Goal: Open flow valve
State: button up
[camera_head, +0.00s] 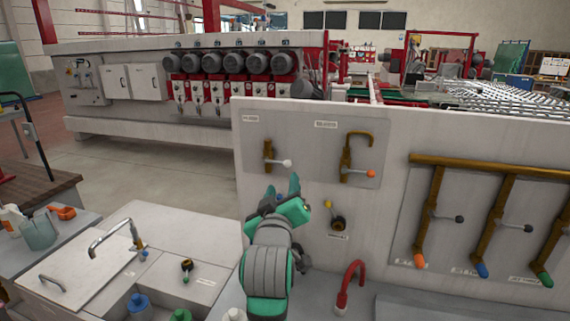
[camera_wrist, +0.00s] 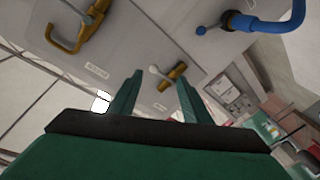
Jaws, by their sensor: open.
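A pale upright panel (camera_head: 300,215) carries several valves. On its upper plate are a brass valve with a white-tipped lever (camera_head: 268,153) and a curved brass pipe with an orange-tipped lever (camera_head: 350,150). Below sits a small brass valve with a dark body and yellow tip (camera_head: 337,221). The labels are too small to read, so I cannot tell which is the flow valve. My gripper (camera_head: 282,187) is raised in front of the panel, left of the small valve. In the wrist view my gripper (camera_wrist: 160,80) is open and empty, with a brass valve (camera_wrist: 173,77) showing between its fingers, apart from them.
Brass pipes with black-knobbed levers and orange, blue and green ends (camera_head: 430,210) fill the panel's right. A red curved spout (camera_head: 350,285) rises from the counter below. A blue pipe (camera_wrist: 270,20) shows in the wrist view. A sink counter with a tap (camera_head: 115,235) stands left.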

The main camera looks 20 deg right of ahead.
aim_at(286, 162)
jog(key=x, duration=0.6)
jog(key=r+x, duration=0.1)
jog(key=x, duration=0.3)
jog(key=shift+w+a, duration=0.1)
jog(key=shift+w, duration=0.05)
jog(key=shift+w+d, duration=0.25)
jog(key=shift+w, duration=0.05)
jog(key=shift+r, duration=0.1)
grip_shut()
